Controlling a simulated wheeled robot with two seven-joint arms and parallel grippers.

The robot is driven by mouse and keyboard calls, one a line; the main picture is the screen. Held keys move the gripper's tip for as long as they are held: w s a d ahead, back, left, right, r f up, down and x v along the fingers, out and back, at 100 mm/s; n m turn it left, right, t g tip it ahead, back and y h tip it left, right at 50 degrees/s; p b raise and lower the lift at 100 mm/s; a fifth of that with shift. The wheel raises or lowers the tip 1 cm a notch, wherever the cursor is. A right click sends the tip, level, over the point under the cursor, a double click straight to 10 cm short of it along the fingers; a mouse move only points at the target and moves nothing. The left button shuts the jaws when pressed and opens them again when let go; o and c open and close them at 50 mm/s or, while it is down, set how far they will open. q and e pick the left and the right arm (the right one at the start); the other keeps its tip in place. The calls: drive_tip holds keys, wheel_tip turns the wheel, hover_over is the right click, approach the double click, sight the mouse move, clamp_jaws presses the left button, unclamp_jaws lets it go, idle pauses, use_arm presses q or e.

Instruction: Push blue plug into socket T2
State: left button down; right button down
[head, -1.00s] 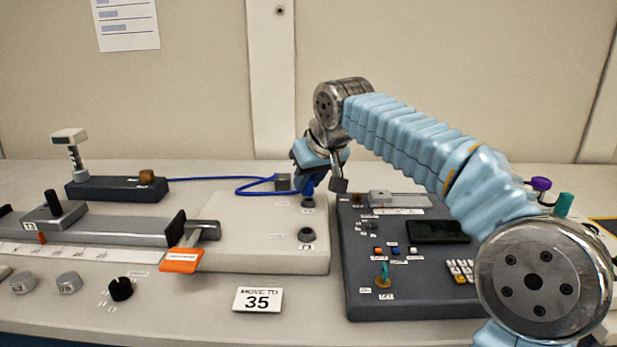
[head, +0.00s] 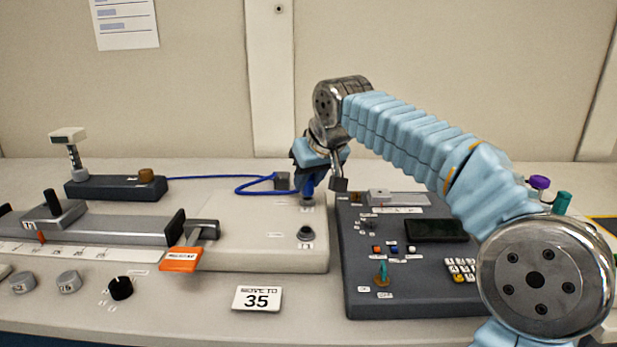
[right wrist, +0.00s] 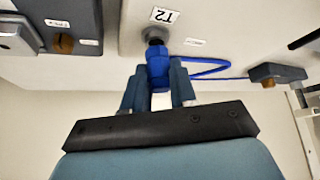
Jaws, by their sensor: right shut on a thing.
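My right gripper (head: 322,182) is shut on the blue plug (head: 308,187), above the pale box (head: 255,257). In the right wrist view the blue plug (right wrist: 158,70) is between the two fingers of the gripper (right wrist: 158,90). Its front end meets the dark round socket T2 (right wrist: 153,36), beside the T2 label (right wrist: 165,15). In the head view socket T2 (head: 306,202) is right below the plug, at the back of the box. I cannot tell how deep the plug is in it. My left gripper is not in view.
A second dark socket (head: 305,232) is nearer on the same box. A blue cable (head: 222,178) runs left to a dark block (head: 115,188). A dark control panel (head: 410,285) stands close on the right. A slide with an orange tag (head: 181,260) is at left.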

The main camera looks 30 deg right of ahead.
drive_tip(key=shift+f+b, duration=0.3)
drive_tip(key=shift+f, duration=0.1)
idle(0.3)
drive_tip(key=c, duration=0.8)
unclamp_jaws()
drive_tip(key=p+v, duration=0.2)
drive_tip(key=v, duration=1.1)
drive_tip(key=shift+s+r, duration=0.2)
drive_tip(key=shift+r, duration=0.15)
